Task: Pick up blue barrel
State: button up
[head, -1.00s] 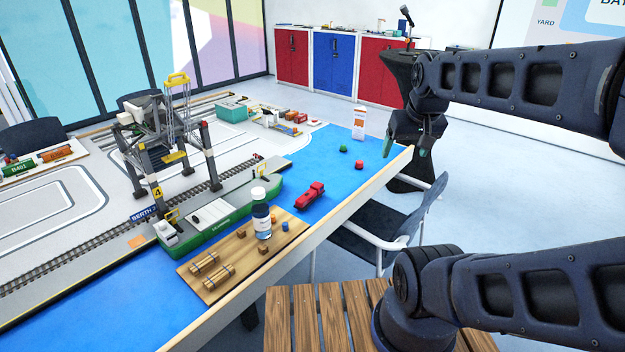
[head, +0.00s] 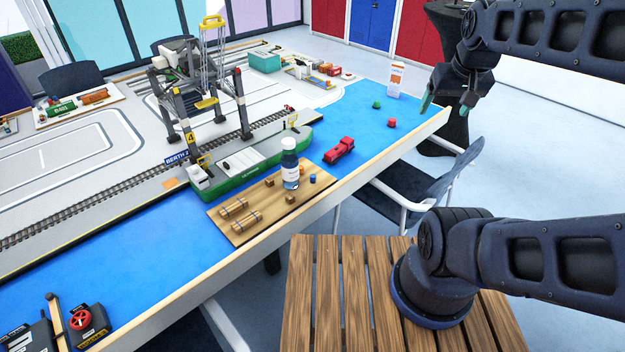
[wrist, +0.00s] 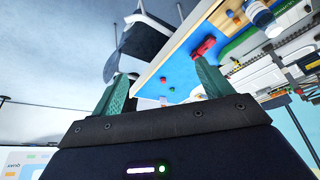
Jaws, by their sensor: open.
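The blue barrel (head: 312,178) is a very small blue piece on the wooden board (head: 240,204), to the right of a white-labelled bottle (head: 290,165).
A red toy boat (head: 338,151) lies on the blue mat near the board. Small brown cubes (head: 291,199) and bundled logs (head: 240,219) sit on the board. A green ship (head: 240,170), a model crane (head: 205,100) and a white-orange box (head: 396,80) stand on the table. A chair (head: 415,190) is beside it.

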jog(key=shift+c, duration=0.4)
jog(key=c, duration=0.6)
jog(key=w+a+f+n+g, duration=0.1)
jog(key=w+a+f+n, duration=0.15)
jog(key=w, duration=0.35)
jog(key=w+a+f+n, duration=0.1)
jog(key=w+a+n, duration=0.1)
jog(key=w+a, duration=0.25)
jog(key=n+g, duration=0.4)
jog(key=n, duration=0.8)
send_over(313, 176)
notch_tip(313, 176, down, 28)
jog(key=shift+w+f, duration=0.1)
jog(key=shift+f, duration=4.8)
